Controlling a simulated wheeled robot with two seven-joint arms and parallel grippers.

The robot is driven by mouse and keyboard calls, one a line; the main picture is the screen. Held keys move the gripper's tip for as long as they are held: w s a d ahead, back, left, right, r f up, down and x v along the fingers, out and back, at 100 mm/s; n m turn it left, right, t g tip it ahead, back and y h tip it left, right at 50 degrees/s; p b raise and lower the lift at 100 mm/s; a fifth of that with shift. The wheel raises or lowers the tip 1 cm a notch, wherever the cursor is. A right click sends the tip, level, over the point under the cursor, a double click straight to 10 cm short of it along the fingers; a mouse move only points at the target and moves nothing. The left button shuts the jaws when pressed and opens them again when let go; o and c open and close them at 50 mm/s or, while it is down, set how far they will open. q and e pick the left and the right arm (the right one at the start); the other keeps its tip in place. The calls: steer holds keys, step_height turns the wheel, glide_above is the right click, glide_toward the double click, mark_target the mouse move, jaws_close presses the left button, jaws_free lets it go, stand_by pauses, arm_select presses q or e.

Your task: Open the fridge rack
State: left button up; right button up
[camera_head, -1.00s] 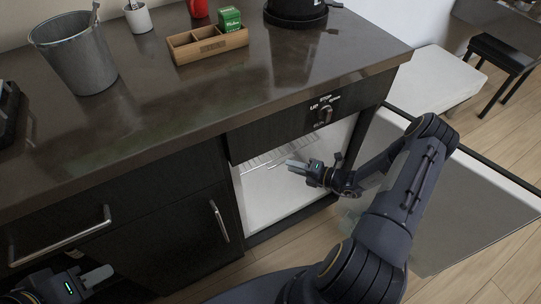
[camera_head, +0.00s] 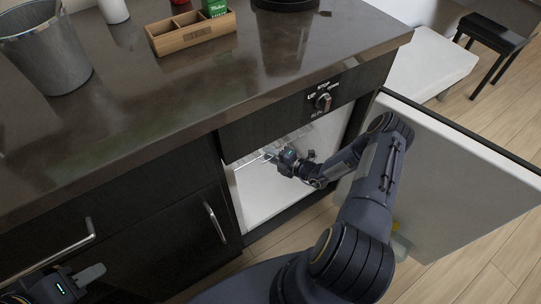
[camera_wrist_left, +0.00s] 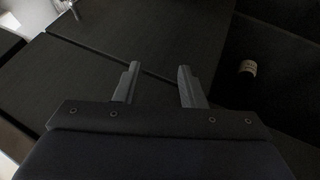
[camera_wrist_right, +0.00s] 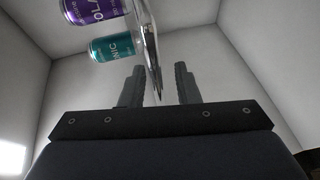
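The fridge rack is a pale wire shelf (camera_head: 252,159) inside the open fridge, partly hidden by my right gripper (camera_head: 270,154). In the right wrist view the rack (camera_wrist_right: 149,45) shows nearly edge-on. Its near edge lies between the two fingers of my right gripper (camera_wrist_right: 158,72), which stand apart with gaps beside it. A purple can (camera_wrist_right: 92,8) and a teal can (camera_wrist_right: 112,47) are on the rack's left side in that view. My left gripper (camera_wrist_left: 158,72) is open and empty. It also shows at the lower left of the head view (camera_head: 88,276), near the dark cabinet fronts.
The fridge door (camera_head: 455,175) stands open to the right of my right arm. The fridge's white side walls are close around my right gripper. The counter (camera_head: 200,90) is above, with a wooden box (camera_head: 190,35) and a bucket (camera_head: 45,55).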

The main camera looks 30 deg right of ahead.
jaws_close()
steer(key=shift+s+f, duration=0.1)
steer(key=s+d+p, duration=0.1)
steer(key=s+p, duration=0.1)
steer(key=s, duration=1.6)
steer(key=shift+d+f, duration=0.15)
steer(key=shift+d, duration=0.05)
steer(key=shift+c, duration=0.4)
jaws_free()
steer(key=shift+w, duration=0.1)
steer(key=shift+o, duration=0.4)
steer(key=shift+w+r, duration=0.1)
steer(key=shift+r, duration=0.1)
